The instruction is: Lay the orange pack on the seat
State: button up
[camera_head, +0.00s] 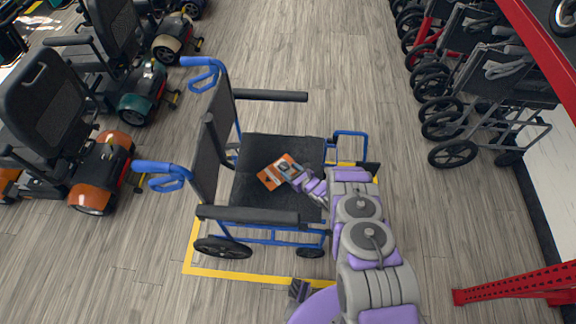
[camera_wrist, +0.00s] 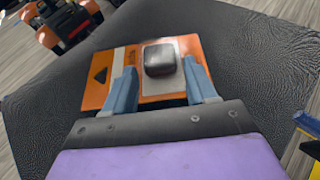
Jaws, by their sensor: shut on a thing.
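The orange pack (camera_head: 280,172) is a flat orange and white card with a dark rounded item on its front. In the wrist view the pack (camera_wrist: 127,79) lies between the two blue-grey fingers of my gripper (camera_wrist: 165,90), which is shut on it. The black seat (camera_head: 258,203) of a blue-framed wheelchair is under the pack. The seat (camera_wrist: 235,52) fills most of the wrist view. My gripper (camera_head: 296,175) is over the middle of the seat. I cannot tell whether the pack touches the seat.
The wheelchair has black armrests (camera_head: 257,95) on both sides and stands within a yellow floor outline (camera_head: 235,274). Mobility scooters (camera_head: 65,130) stand at left. Folded wheelchairs (camera_head: 490,95) line the right beside a red rail (camera_head: 545,50). The floor between is clear.

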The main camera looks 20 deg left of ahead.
jog(key=shift+s+a+f, duration=0.1)
jog(key=shift+a+f, duration=0.25)
jog(key=shift+a, duration=0.35)
jog(key=shift+d+r, duration=0.1)
jog(key=shift+d, duration=0.4)
jog(key=shift+d+b, duration=0.35)
jog(key=shift+a+f, duration=0.3)
jog(key=shift+f, duration=0.15)
jog(key=o, duration=0.6)
jog(key=shift+a+f, duration=0.1)
jog(key=shift+a, duration=0.15)
jog(key=shift+o, duration=1)
jog(key=shift+a, duration=0.2)
jog(key=shift+o, duration=1.3)
jog(key=shift+d, duration=0.1)
jog(key=shift+d+r, duration=0.2)
jog(key=shift+d, duration=0.3)
jog(key=shift+a+r+p, duration=0.15)
jog(key=shift+r+p, duration=0.3)
jog(key=shift+r, duration=0.1)
jog(key=shift+s+d+r+p, duration=0.2)
jog(key=shift+s+d+p, duration=0.1)
jog(key=shift+s+p, duration=0.2)
jog(key=shift+p+v, duration=0.95)
jog(key=shift+v, duration=4.4)
jog(key=shift+w+d, duration=0.15)
